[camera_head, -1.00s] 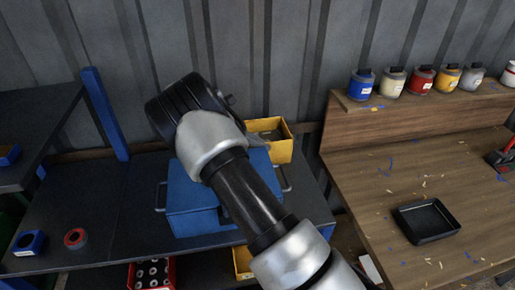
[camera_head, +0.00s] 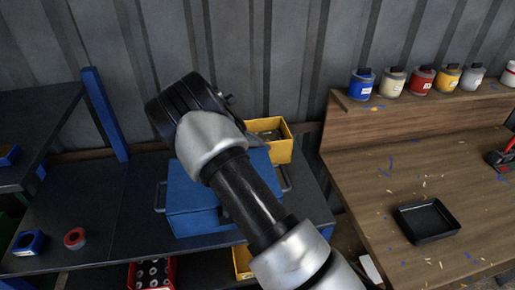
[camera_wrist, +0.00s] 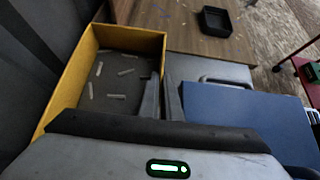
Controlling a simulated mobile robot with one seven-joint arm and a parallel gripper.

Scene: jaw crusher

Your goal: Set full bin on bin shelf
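A yellow bin (camera_head: 283,150) with several small grey pieces in it is at the back of the dark bench (camera_head: 130,195), behind a blue toolbox (camera_head: 190,205). It fills the left of the wrist view (camera_wrist: 75,75). My gripper (camera_wrist: 162,95) is at the bin's right wall in the wrist view. One dark finger is inside the bin and the other outside, close together with the wall between them. It looks shut on that wall. In the head view my arm hides the fingers. I cannot tell which surface is the bin shelf.
The blue toolbox, also in the wrist view (camera_wrist: 245,110), stands close beside the bin. A wooden bench (camera_head: 370,190) with a black tray (camera_head: 427,221) is at the right. A red bin (camera_head: 135,275) and another yellow bin (camera_head: 243,263) sit below the dark bench's front edge.

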